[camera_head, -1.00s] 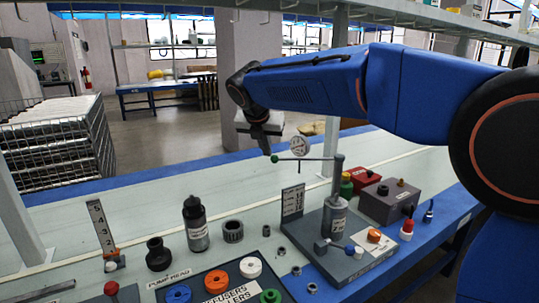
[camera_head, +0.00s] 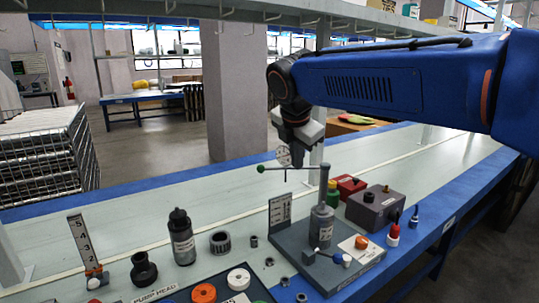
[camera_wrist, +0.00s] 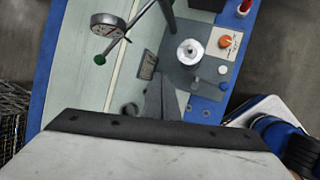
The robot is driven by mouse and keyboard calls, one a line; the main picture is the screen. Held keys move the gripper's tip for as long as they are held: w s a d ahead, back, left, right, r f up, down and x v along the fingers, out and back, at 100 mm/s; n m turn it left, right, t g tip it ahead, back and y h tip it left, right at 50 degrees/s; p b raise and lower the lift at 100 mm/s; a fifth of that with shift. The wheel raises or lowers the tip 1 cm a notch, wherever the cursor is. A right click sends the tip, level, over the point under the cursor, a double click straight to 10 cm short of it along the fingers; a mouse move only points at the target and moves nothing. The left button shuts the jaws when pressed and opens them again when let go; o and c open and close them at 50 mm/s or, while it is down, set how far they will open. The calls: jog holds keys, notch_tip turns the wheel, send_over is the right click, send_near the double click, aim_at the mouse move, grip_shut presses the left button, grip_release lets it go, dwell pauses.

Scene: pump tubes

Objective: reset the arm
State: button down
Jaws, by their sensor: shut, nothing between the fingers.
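My gripper (camera_head: 302,165) is shut and empty. In the wrist view the closed dark fingers (camera_wrist: 161,98) point towards the bench beside the stand's base. The wrist view also shows the gauge (camera_wrist: 106,25), the green-tipped lever (camera_wrist: 99,59) and the stand's silver cylinder (camera_wrist: 190,52) from above. I cannot tell the exact gap between gripper and stand.
A grey box (camera_head: 374,208), a red box (camera_head: 350,185) and a red-capped bottle (camera_head: 393,234) stand right of the stand. A black bottle (camera_head: 182,237) and a numbered gauge (camera_head: 83,245) stand left. The bench (camera_head: 150,208) behind them is clear.

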jog(key=s+d+f+m, duration=0.4)
jog(key=s+d+m, duration=0.25)
jog(key=d, duration=0.25)
jog(key=s+d+f+m, duration=0.6)
jog(key=s+f+m, duration=0.3)
jog(key=s, duration=0.2)
jog(key=s+d+f+m+y, duration=0.1)
jog(key=s+d+f+m, duration=0.6)
jog(key=s+m, duration=0.3)
jog(key=shift+s+f+g, duration=0.4)
jog(key=shift+s+f, duration=0.5)
jog(key=shift+s, duration=0.25)
